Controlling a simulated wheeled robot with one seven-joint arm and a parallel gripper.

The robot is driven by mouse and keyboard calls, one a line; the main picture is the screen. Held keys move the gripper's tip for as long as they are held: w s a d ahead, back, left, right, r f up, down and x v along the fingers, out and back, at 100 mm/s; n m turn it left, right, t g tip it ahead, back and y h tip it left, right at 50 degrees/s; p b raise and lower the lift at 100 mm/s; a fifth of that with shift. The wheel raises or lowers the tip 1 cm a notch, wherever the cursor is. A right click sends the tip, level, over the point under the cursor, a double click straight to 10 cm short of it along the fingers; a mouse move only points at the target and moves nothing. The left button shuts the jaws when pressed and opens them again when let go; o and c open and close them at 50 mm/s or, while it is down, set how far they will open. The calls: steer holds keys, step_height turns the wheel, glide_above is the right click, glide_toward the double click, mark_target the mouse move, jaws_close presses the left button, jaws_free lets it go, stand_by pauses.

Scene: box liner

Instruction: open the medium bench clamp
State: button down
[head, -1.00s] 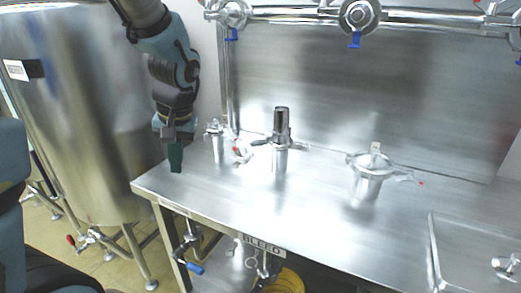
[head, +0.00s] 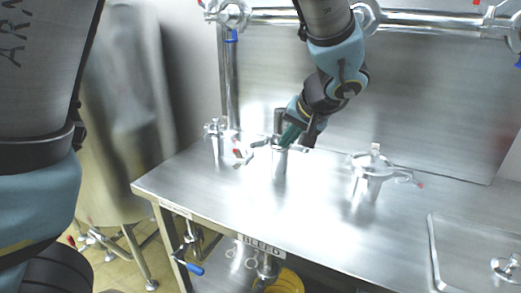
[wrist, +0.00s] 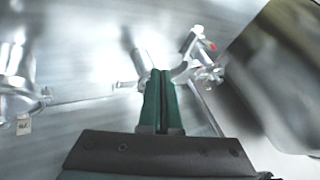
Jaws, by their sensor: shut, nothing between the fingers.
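Three metal clamps stand on the steel bench. The middle one (head: 280,162), which I take for the medium clamp by its place between the smaller and wider ones, has a cylinder on top and arms out to the sides. My gripper (head: 287,142) has its green fingers at this clamp's top, partly covering it. In the wrist view the fingers (wrist: 160,74) are pressed together and empty. A curved metal arm (wrist: 180,72) shows just beyond their tips. I cannot tell whether they touch it. The clamp's body is mostly hidden behind the fingers there.
A smaller clamp (head: 216,145) stands to the left and a wider clamp (head: 368,180) to the right. A steel panel backs the bench (head: 240,205), with pipes above. The bench front is clear. A recessed tray (head: 470,245) lies at the right.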

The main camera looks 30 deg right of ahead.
steer(key=w+a+f+p, duration=0.2)
steer(key=w+f+p, duration=0.1)
steer(key=w+f, duration=0.3)
steer(key=shift+w+a+f+p, duration=0.25)
steer(key=shift+w+p, duration=0.1)
steer(key=shift+w, duration=0.65)
